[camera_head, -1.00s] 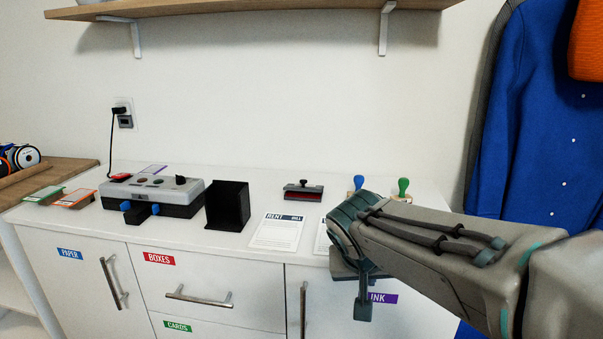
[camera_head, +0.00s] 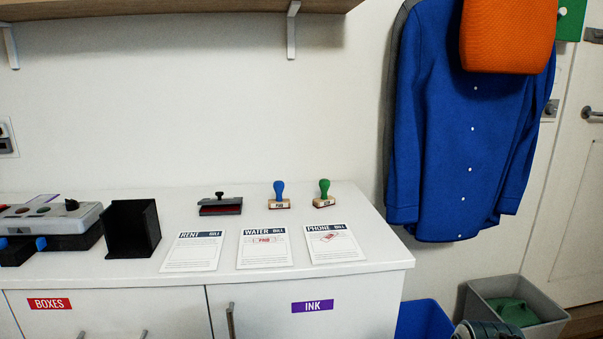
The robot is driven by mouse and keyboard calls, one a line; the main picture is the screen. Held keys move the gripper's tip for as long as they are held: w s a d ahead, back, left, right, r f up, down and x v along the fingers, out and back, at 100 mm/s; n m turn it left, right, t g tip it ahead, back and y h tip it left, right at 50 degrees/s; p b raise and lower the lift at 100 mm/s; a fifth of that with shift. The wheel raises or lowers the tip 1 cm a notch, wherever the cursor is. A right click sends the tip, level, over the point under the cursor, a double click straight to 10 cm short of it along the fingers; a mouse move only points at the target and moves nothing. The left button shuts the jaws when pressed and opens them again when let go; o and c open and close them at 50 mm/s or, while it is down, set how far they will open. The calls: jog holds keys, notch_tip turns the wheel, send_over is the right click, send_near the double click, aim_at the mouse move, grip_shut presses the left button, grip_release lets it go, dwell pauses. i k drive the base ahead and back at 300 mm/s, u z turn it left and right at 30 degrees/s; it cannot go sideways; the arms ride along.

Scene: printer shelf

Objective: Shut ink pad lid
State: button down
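The ink pad (camera_head: 220,206) sits near the back of the white counter, left of the two stamps. It is a small black case with a dark knob on top and a dark red surface showing at its front. The red surface is visible, so the lid does not appear to cover it fully; its exact angle is too small to tell. Only a grey-and-teal part of my arm shows at the bottom right edge, low beside the grey bin. My gripper's fingers are out of frame, well away from the ink pad.
A blue-handled stamp (camera_head: 279,195) and a green-handled stamp (camera_head: 324,193) stand right of the pad. The rent bill (camera_head: 193,252), water bill (camera_head: 265,248) and phone bill (camera_head: 333,244) lie in front. A black holder (camera_head: 132,229) stands left. A grey bin (camera_head: 540,303) is at right.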

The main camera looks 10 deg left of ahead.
aim_at(220, 201)
jog(key=z, duration=0.6)
jog(key=k, duration=0.95)
jog(key=u, duration=1.25)
jog(key=i, duration=0.35)
jog(key=z, duration=0.05)
